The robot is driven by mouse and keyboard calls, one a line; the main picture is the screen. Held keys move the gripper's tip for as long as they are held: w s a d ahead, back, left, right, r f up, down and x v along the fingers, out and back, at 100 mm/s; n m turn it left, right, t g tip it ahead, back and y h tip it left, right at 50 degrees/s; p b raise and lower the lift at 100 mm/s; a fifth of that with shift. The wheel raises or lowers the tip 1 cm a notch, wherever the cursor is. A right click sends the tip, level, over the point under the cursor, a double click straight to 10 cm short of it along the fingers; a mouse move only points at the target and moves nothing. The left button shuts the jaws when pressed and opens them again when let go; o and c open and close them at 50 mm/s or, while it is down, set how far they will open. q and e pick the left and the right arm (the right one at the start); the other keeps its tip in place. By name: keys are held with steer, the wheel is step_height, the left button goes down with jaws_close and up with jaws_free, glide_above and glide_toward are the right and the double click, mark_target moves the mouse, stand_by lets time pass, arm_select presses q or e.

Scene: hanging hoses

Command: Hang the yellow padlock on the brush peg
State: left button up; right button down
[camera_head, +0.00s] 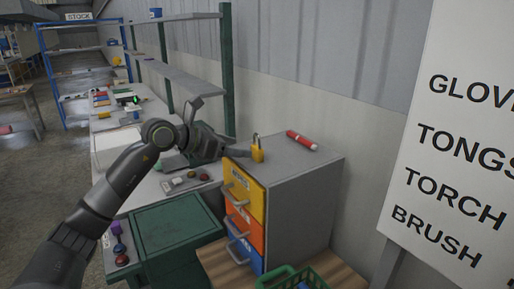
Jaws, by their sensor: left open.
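The yellow padlock (257,151) stands upright, shackle up, on top of the grey drawer cabinet (305,163), near its back left edge. My left gripper (236,124) is open and empty, just left of the padlock. Its lower finger reaches close to the padlock; I cannot tell if they touch. The white board (455,110) at the right carries the words TONGS, TORCH and BRUSH, and a cut-off word starting GLOV. The BRUSH label (436,234) is the lowest of these. No peg shows in view. My right gripper is not in view.
A red cylinder (301,140) lies on the cabinet behind the padlock. The cabinet has yellow, orange and blue drawers with handles. A green basket (292,279) stands in front on a wooden surface. A wall runs behind, and a long workbench (155,185) with small items extends left.

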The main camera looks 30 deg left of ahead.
mark_target(255, 147)
arm_select(q)
steer(key=shift+w+d+p, duration=0.4)
steer(key=shift+w+p, duration=0.05)
steer(key=shift+p, duration=0.1)
steer(key=p+x, duration=0.2)
steer(key=x, duration=0.1)
steer(key=shift+w+d+p, duration=0.2)
steer(key=shift+d+p, duration=0.15)
steer(key=shift+w+d+f, duration=0.15)
steer(key=shift+w+f, duration=0.05)
steer(key=shift+w, duration=0.1)
steer(key=shift+c, duration=0.5)
steer(key=c, duration=1.1)
